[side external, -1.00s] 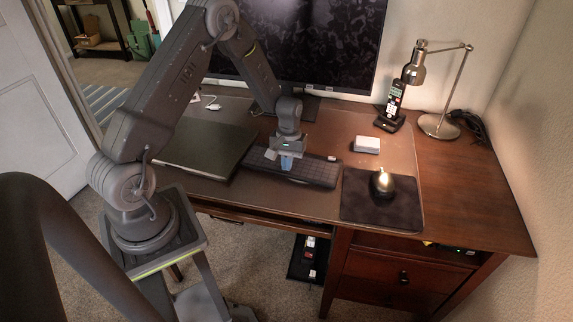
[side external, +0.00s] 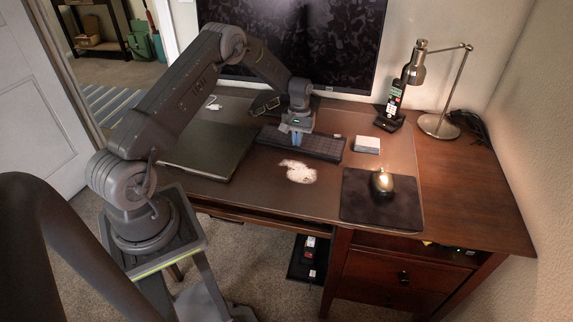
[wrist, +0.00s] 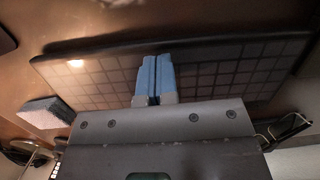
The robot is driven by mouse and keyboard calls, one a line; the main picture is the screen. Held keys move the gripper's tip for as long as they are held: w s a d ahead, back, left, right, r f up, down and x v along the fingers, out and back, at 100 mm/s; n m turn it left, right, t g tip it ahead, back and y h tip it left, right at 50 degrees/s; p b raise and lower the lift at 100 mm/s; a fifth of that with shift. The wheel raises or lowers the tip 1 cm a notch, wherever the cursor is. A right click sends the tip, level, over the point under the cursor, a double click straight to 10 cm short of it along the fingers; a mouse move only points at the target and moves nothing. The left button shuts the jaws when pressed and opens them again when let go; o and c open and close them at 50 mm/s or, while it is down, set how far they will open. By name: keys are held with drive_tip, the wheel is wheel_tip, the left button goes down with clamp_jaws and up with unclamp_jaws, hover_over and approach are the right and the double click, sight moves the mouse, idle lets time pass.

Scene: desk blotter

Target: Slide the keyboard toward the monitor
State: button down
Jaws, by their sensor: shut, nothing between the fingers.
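The dark keyboard (side external: 325,148) lies on the brown blotter in front of the monitor (side external: 300,45), with bare blotter between it and the monitor's base. My gripper (side external: 297,138) is over the keyboard, left of its middle in the side view. In the wrist view the shut blue fingertips (wrist: 154,80) overlap the keys of the keyboard (wrist: 225,72), pointing toward its front edge. Nothing shows between the fingers. Whether the tips press on the keys cannot be told.
A closed laptop (side external: 207,152) lies left of the keyboard. A mouse (side external: 382,183) sits on a black pad (side external: 365,210). A whitish patch (side external: 298,172) shows on the blotter in front.

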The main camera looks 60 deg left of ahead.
drive_tip(key=shift+w+a+f, duration=0.25)
drive_tip(key=shift+w+a, duration=0.3)
drive_tip(key=shift+a, duration=0.1)
drive_tip(key=shift+w+a+f, duration=0.25)
drive_tip(key=shift+w+a, duration=0.25)
drive_tip(key=shift+a, duration=0.1)
drive_tip(key=shift+r, duration=0.75)
wheel_tip(320, 180, up, 13)
drive_tip(key=w+a, duration=0.2)
drive_tip(key=s+d+r+m+t, duration=0.1)
drive_tip(key=s+d+r, duration=0.2)
drive_tip(key=d+r, duration=0.3)
drive_tip(key=s+d+r+m+t+y, duration=0.1)
drive_tip(key=s+d+r+m, duration=0.1)
drive_tip(key=s+d+r, duration=0.4)
drive_tip(key=s+d+r+m+t, duration=0.1)
drive_tip(key=d+r, duration=0.4)
drive_tip(key=r, duration=0.2)
drive_tip(key=s+d+m+t, duration=0.1)
drive_tip(key=s+d, duration=0.2)
drive_tip(key=s, duration=0.4)
drive_tip(key=s+d+m+t, duration=0.1)
drive_tip(key=s+d+m, duration=0.1)
drive_tip(key=s+d, duration=0.2)
drive_tip(key=s+d+f+m+t, duration=0.1)
drive_tip(key=s+d, duration=0.3)
drive_tip(key=s, duration=0.7)
drive_tip(key=shift+d+t, duration=0.15)
drive_tip(key=shift+t, duration=0.25)
